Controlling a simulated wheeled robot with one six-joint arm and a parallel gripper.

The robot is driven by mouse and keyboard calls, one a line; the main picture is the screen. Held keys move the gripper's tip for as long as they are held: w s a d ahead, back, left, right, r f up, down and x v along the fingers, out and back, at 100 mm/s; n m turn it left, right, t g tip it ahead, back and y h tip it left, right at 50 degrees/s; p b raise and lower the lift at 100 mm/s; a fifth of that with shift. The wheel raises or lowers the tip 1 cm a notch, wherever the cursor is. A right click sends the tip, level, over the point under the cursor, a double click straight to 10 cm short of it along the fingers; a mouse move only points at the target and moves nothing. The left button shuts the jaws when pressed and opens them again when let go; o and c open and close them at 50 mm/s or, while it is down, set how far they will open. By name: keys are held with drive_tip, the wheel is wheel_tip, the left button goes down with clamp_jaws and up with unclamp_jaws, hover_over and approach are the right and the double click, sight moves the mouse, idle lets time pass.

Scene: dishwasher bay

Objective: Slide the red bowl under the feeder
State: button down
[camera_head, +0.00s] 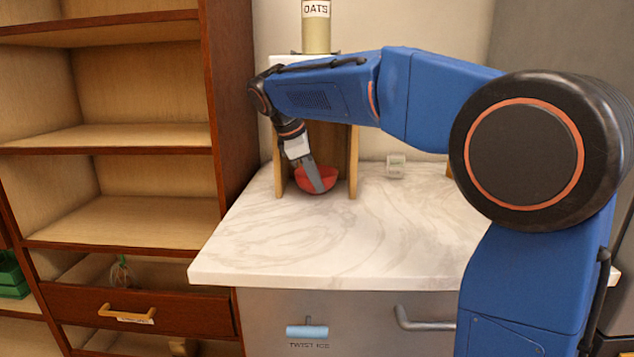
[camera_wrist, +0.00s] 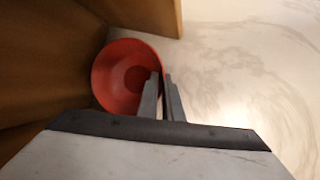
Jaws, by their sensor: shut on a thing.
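The red bowl (camera_head: 326,183) stands upright on the marble counter, between the two wooden legs of the feeder (camera_head: 353,165). The feeder has a clear canister labelled OATS (camera_head: 316,30) on top, and my arm hides part of its upper body. My gripper (camera_head: 319,188) reaches down to the bowl from the front left and is shut on its rim. In the wrist view the bowl (camera_wrist: 117,88) shows empty inside, close to the brown wooden panel. The gripper's fingers (camera_wrist: 163,88) are close together at the bowl's right rim.
The marble counter (camera_head: 300,245) is clear in front of the feeder. A small white box (camera_head: 395,166) stands right of it. A brown shelf unit (camera_head: 110,195) rises at the left, with a drawer below.

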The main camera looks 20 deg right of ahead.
drive_tip(key=shift+w, duration=0.15)
drive_tip(key=c, duration=1.8)
unclamp_jaws()
drive_tip(key=shift+c, duration=0.2)
